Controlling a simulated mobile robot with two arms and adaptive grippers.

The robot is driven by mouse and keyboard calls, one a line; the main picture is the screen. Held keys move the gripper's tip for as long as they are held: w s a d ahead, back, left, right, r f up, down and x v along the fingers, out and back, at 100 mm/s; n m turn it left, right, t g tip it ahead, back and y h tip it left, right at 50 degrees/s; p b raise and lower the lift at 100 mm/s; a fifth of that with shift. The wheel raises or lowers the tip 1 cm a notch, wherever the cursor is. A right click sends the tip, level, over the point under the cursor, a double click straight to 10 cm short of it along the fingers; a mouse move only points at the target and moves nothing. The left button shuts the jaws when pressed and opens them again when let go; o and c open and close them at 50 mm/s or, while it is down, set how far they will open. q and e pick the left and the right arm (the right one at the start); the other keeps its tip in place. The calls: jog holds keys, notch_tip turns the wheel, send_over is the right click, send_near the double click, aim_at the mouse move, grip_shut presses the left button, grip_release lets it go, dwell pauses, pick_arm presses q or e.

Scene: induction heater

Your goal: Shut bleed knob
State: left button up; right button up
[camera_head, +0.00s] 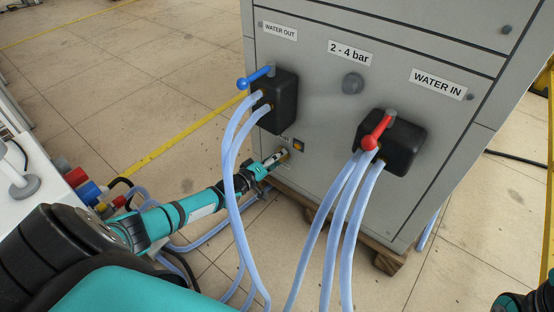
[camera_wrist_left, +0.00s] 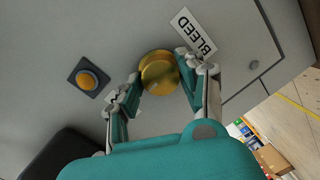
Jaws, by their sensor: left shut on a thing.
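The bleed knob (camera_wrist_left: 159,74) is a round brass knob on the grey cabinet face, beside a label reading BLEED (camera_wrist_left: 194,34). My left gripper (camera_wrist_left: 158,86) has its two fingers on either side of the knob and is shut on it. In the head view, my left arm reaches in from the left, and my left gripper (camera_head: 273,160) meets the low part of the cabinet front, partly behind the blue hoses. The knob is small there and mostly hidden by the fingers. My right gripper is not clearly shown; only a dark and teal part of that arm shows at the lower right corner.
An orange button (camera_head: 299,145) sits right of the knob. Above are a blue-handled valve (camera_head: 256,77) and a red-handled valve (camera_head: 377,131). Pale blue hoses (camera_head: 236,190) hang close to my left arm. The cabinet (camera_head: 330,200) stands on a wooden pallet (camera_head: 388,262).

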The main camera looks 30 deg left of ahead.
dwell(0.5)
pick_arm(q)
jog(key=o, duration=1.2)
jog(key=s, duration=0.4)
jog(key=s+a+r, duration=0.1)
jog(key=s, duration=0.6)
jog(key=shift+s+a+r, duration=0.2)
jog(key=shift+s+a, duration=0.15)
jog(key=shift+s, duration=0.05)
